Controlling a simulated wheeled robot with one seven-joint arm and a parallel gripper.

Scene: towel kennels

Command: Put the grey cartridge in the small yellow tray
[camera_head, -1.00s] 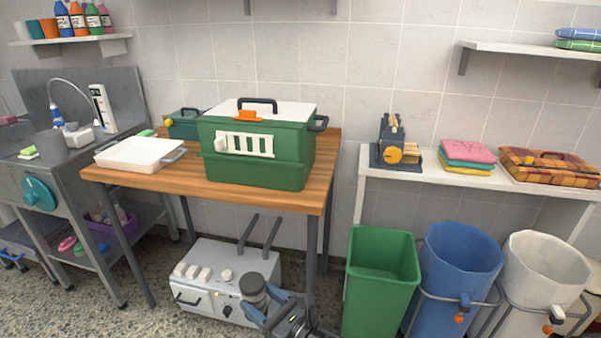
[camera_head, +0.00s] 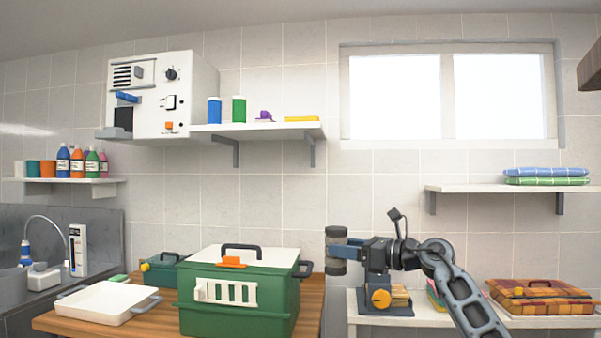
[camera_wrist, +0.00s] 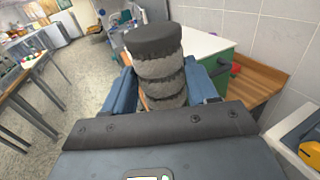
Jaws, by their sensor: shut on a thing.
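The grey cartridge (camera_head: 336,268), a dark ribbed cylinder, is in my gripper (camera_head: 350,252), held in the air in front of the wall, to the right of the green crate. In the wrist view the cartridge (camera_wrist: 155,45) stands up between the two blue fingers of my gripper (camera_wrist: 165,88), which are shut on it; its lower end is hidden. A small flat yellow thing, looking like the small yellow tray (camera_head: 301,119), lies at the right end of the upper wall shelf (camera_head: 262,130), above and left of my gripper. Its inside does not show.
A purple item (camera_head: 265,116) and green (camera_head: 239,109) and blue (camera_head: 214,110) bottles stand left of the yellow thing. A white machine (camera_head: 165,90) fills the shelf's left. The green crate (camera_head: 235,318) and white tray (camera_head: 108,301) are on the wooden table. Wall between is clear.

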